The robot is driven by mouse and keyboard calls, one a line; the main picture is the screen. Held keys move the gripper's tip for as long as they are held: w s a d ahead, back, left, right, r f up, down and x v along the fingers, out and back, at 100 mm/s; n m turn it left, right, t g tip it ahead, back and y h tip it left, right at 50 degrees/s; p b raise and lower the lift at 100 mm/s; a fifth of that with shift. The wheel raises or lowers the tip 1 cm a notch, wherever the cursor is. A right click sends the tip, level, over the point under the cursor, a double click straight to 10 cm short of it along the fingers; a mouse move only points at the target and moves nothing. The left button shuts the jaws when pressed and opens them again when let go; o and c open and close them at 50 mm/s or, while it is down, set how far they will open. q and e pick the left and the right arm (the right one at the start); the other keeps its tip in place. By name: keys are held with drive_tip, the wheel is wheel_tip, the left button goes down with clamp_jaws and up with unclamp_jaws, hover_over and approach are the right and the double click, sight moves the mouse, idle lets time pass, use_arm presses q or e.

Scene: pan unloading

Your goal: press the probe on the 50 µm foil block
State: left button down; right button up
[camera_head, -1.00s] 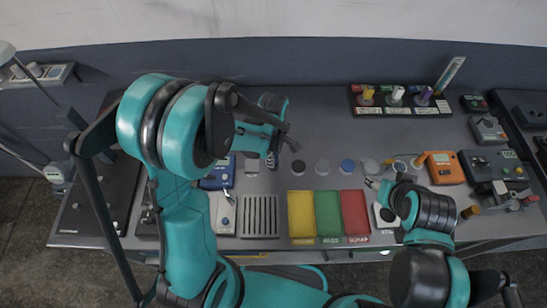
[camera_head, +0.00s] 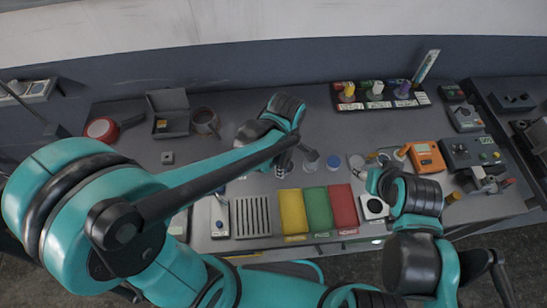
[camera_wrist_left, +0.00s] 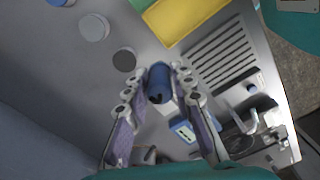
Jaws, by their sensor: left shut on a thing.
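My left gripper (camera_head: 283,165) is over the middle of the table, just left of a row of round discs. In the left wrist view its two fingers (camera_wrist_left: 160,90) are closed around a dark blue cylinder (camera_wrist_left: 158,80), which looks like the probe. A blue gauge with a pale display (camera_wrist_left: 182,130) lies below it in that view. No 50 µm marking is readable, so I cannot tell which piece is the foil block. My right gripper (camera_head: 372,181) is low over the table at the right; its finger opening is too small to judge.
Yellow (camera_head: 293,212), green (camera_head: 318,210) and red (camera_head: 343,205) trays lie at the front, beside a slotted grey rack (camera_head: 251,217). An orange meter (camera_head: 427,157) is at the right. An open grey box (camera_head: 170,122) is back left.

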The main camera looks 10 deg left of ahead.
use_arm(q)
drive_tip(key=shift+w+r, duration=0.15)
drive_tip(key=shift+w, duration=0.05)
drive_tip(key=w+a+f+b, duration=0.2)
drive_tip(key=w+a+f, duration=0.1)
drive_tip(key=w+a, duration=1.3)
drive_tip(key=shift+d+f+b, duration=0.15)
drive_tip(key=shift+f+b, duration=0.6)
drive_tip(key=shift+f, duration=0.4)
drive_tip(key=shift+d+f+b, duration=0.1)
drive_tip(key=shift+f+b, duration=0.6)
drive_tip(key=shift+f, duration=0.45)
drive_tip(key=shift+f+b, duration=0.45)
drive_tip(key=shift+r, duration=0.15)
drive_tip(key=shift+r+p, duration=1.7)
drive_tip(key=shift+r, duration=0.7)
